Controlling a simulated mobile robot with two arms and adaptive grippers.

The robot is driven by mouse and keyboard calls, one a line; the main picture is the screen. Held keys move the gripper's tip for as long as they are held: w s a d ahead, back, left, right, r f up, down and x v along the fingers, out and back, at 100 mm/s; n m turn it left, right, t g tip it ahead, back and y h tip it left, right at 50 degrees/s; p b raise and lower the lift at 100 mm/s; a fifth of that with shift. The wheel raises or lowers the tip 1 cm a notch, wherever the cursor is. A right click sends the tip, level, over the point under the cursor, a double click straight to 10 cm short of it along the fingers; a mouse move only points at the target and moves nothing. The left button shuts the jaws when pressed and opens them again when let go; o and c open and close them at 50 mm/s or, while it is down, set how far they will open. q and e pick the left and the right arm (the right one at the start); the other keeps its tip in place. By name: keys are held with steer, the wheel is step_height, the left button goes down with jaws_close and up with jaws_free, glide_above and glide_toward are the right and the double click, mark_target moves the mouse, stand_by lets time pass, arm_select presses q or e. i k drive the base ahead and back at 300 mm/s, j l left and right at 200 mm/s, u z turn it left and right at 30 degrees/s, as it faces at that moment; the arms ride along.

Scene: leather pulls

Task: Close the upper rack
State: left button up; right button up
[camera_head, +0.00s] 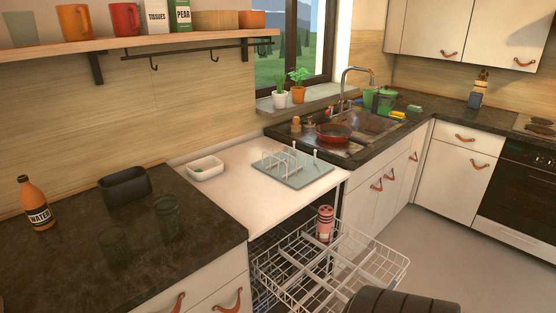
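The upper rack (385,268) is a white wire basket pulled out from the dishwasher (343,200) under the white worktop. It reaches forward over the floor. A pink and dark striped cup or can (325,223) stands upright at the back of the rack, near the dishwasher's opening. The dishwasher's interior is mostly hidden in shadow. Neither of my grippers can be made out in the head view.
A dark rounded shape at the bottom edge covers the view just in front of the rack. The dark counter (90,235) with drawers stands left of the rack, and white cabinets (375,195) stand right of it. Open floor (440,250) lies to the right.

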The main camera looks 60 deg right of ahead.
mark_target(357, 269)
steer(key=z, duration=2.75)
